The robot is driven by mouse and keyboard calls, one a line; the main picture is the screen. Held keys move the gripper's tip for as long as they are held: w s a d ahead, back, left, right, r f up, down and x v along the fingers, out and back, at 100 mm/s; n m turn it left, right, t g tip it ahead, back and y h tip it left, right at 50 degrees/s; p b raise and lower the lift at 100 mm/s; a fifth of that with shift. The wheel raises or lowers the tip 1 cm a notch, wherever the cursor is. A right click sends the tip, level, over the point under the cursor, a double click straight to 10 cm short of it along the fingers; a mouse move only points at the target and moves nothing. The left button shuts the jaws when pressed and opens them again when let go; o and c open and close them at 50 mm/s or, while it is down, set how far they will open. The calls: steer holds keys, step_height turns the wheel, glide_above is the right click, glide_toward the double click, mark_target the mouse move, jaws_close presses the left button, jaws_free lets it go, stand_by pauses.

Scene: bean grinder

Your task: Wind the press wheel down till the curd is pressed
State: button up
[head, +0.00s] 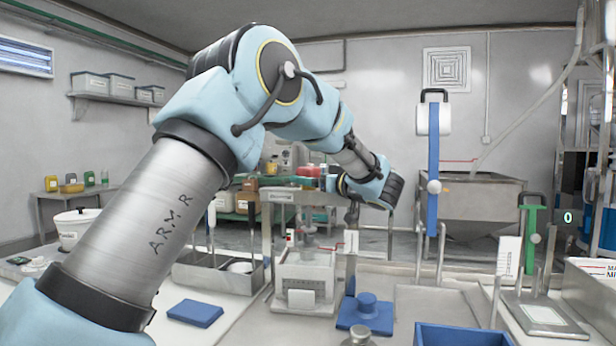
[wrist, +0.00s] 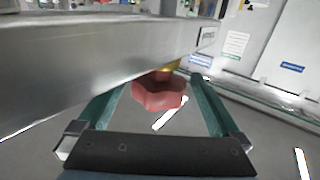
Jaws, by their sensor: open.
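The press (head: 303,275) stands on the bench in the middle of the head view, a pale box under a metal frame with a crossbeam. The red lobed press wheel (wrist: 158,92) shows in the wrist view, close against the large metal beam (wrist: 90,60). My gripper (wrist: 160,84) is open, its two green fingers on either side of the wheel; I cannot tell whether they touch it. In the head view my arm reaches over to the top of the press, where the wheel and fingertips are hard to make out. The curd cannot be made out.
A blue block with a round knob (head: 366,314) sits right of the press, and a flat blue pad (head: 195,313) lies left. A blue tray (head: 462,336) is at the front. A tall blue lever stand (head: 433,160) rises to the right. A metal bin (head: 215,268) stands left.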

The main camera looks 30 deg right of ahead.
steer(key=shift+w+a, duration=0.15)
steer(key=shift+w, duration=0.65)
steer(key=shift+c, duration=0.2)
steer(key=c, duration=1.2)
steer(key=shift+o, duration=0.2)
steer(key=m+h, duration=0.2)
steer(key=h, duration=0.2)
steer(key=shift+a+m+b, duration=0.15)
steer(key=shift+m+b, duration=0.15)
steer(key=shift+b, duration=0.1)
steer(key=m+h+b, duration=0.1)
steer(key=h, duration=0.1)
steer(key=shift+f+m+h, duration=0.1)
steer(key=shift+m+h, duration=0.3)
steer(key=shift+m+h+b, duration=0.45)
steer(key=shift+m+h, duration=0.15)
steer(key=shift+h, duration=0.3)
steer(key=shift+d, duration=0.2)
